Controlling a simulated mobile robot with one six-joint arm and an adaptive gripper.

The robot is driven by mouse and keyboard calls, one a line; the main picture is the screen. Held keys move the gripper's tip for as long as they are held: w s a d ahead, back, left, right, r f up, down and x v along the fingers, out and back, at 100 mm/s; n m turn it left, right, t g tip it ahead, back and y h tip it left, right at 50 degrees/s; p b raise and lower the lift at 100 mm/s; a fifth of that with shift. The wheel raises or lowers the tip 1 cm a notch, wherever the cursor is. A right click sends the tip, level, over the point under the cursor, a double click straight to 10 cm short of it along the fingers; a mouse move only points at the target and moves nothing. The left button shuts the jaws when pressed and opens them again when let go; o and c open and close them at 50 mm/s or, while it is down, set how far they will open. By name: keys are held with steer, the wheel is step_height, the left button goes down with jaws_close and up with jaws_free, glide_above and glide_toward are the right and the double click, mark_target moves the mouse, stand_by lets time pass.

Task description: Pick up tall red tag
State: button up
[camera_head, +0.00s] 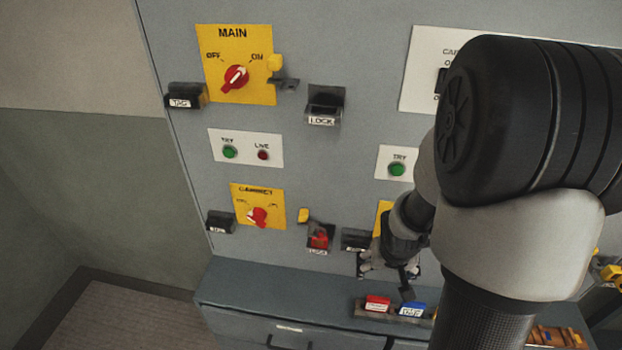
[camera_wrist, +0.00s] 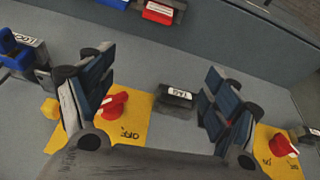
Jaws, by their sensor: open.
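A red tag (camera_head: 377,303) with a white label stands in a small holder on the cabinet ledge, beside a blue tag (camera_head: 412,309). In the wrist view the red tag (camera_wrist: 160,11) is at the top edge, beyond my fingers, with part of the blue tag (camera_wrist: 112,3) to its left. My gripper (camera_wrist: 160,98) is open, with nothing between its fingers. It faces the panel near a black TAG holder (camera_wrist: 178,97). In the head view my gripper (camera_head: 391,268) is just above the tags, partly hidden by my arm.
The cabinet ledge (camera_head: 265,291) is clear left of the tags. The panel carries protruding holders, including a LOCK holder (camera_head: 323,106) and one with a red lock (camera_head: 319,240). Red switches stand out from yellow plates, such as the MAIN switch (camera_head: 236,77).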

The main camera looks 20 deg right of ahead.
glide_toward(379, 298)
steer(key=shift+m, duration=0.4)
steer(key=b+x, duration=0.9)
steer(key=b, duration=0.2)
steer(key=shift+r, duration=0.1)
steer(key=shift+c, duration=0.2)
steer(key=c, duration=0.9)
